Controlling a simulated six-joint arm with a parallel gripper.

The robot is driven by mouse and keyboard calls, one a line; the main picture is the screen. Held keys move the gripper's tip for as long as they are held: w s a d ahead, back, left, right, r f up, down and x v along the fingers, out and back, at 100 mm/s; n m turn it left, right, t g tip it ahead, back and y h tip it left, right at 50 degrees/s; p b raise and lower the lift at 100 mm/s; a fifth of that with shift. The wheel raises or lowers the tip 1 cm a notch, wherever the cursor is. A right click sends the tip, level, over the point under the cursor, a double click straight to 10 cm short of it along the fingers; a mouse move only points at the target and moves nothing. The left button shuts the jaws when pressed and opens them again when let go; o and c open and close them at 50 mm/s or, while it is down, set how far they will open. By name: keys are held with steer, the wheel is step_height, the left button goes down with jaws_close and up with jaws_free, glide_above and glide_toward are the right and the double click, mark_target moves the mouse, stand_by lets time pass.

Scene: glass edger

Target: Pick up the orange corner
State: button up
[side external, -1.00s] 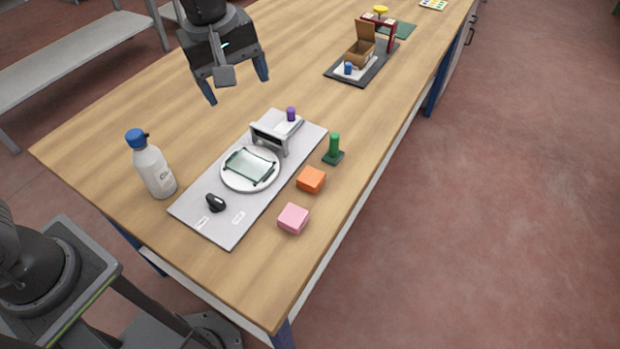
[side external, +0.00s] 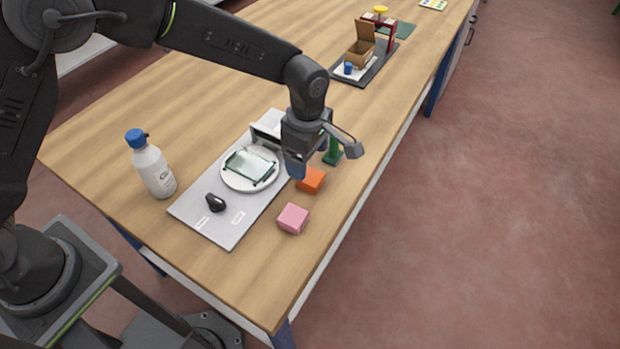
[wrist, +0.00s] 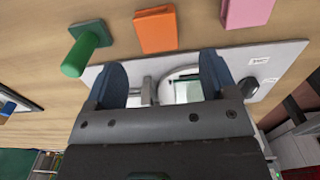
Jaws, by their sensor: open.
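The orange corner (side external: 311,180) is a small block on the wooden table, beside the right edge of the grey board, between a pink block and a green post. In the wrist view the orange block (wrist: 155,29) lies at the top, beyond my fingertips. My gripper (side external: 297,170) is just above and left of the orange block in the side view and partly overlaps it. In the wrist view my gripper (wrist: 163,75) has its two blue fingers apart with nothing held between them.
The pink block (side external: 293,218) and the green post (side external: 333,152) stand close on either side. The grey board (side external: 228,226) carries a round white plate (side external: 232,183) with glass and a black item (side external: 215,203). A white bottle (side external: 152,168) stands left. A tray (side external: 358,77) is at the back.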

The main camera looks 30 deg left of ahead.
mark_target(310, 176)
steer(key=shift+w+d+f, duration=0.1)
steer(key=shift+d+f, duration=0.05)
steer(key=shift+f, duration=1.35)
steer(key=shift+d+f, duration=0.1)
steer(key=shift+f, duration=1.4)
steer(key=shift+c, duration=0.3)
steer(key=c, duration=0.9)
